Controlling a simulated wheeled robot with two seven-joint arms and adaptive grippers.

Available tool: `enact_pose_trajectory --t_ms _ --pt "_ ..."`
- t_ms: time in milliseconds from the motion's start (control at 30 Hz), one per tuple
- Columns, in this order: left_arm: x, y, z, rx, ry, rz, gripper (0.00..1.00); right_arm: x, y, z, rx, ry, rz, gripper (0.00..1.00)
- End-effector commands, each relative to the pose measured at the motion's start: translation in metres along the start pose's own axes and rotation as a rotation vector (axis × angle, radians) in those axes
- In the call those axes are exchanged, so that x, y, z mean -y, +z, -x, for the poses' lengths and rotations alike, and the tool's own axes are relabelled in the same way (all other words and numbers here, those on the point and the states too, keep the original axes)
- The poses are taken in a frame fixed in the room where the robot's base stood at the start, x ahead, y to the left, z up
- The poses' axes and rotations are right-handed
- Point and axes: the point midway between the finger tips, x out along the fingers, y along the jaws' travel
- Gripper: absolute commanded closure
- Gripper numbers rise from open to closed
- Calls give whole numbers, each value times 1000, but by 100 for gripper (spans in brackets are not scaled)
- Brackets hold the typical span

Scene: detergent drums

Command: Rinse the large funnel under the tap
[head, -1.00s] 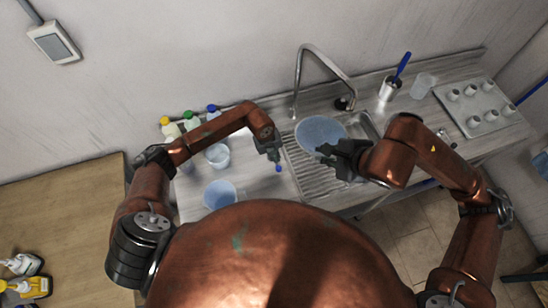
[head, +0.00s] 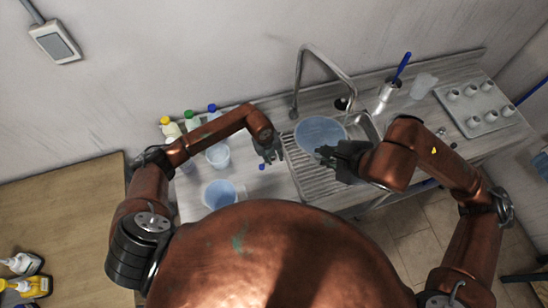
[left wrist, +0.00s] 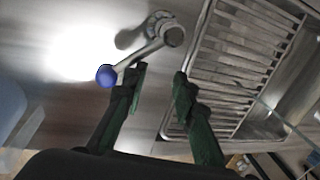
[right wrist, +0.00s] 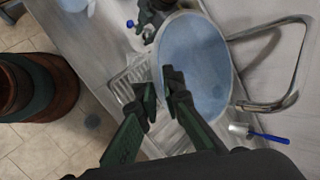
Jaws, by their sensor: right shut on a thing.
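The large funnel (head: 320,132) is wide and translucent blue, its mouth facing up over the sink (head: 362,128). It also shows in the right wrist view (right wrist: 192,60). My right gripper (head: 340,150) is shut on its near rim. The steel tap (head: 322,66) arches over the sink with its spout end by the funnel's right side; I cannot tell whether water runs. A metal lever with a blue knob (left wrist: 107,76) stands on the worktop; the knob shows in the head view (head: 262,167). My left gripper (left wrist: 159,75) is open beside the lever, one finger close to its rod.
Coloured-cap bottles (head: 191,120) and clear jugs (head: 219,193) stand at the left of the worktop. A ribbed drainer (head: 315,175) lies before the sink.

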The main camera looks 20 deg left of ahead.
Motion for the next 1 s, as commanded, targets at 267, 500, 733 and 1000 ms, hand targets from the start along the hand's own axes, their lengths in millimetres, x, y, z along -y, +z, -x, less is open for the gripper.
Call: enact_pose_trajectory --t_ms 267,500,733,1000 --pt "1 1 14 2 -3 -1 74 0 0 0 0 0 0 100" --pt "0 2 63 5 -3 -2 74 0 0 0 0 -1 0 100" --pt "0 1 103 3 -2 0 74 0 0 0 0 0 0 100" --pt "-1 0 120 0 -1 0 74 0 0 0 0 0 0 100"
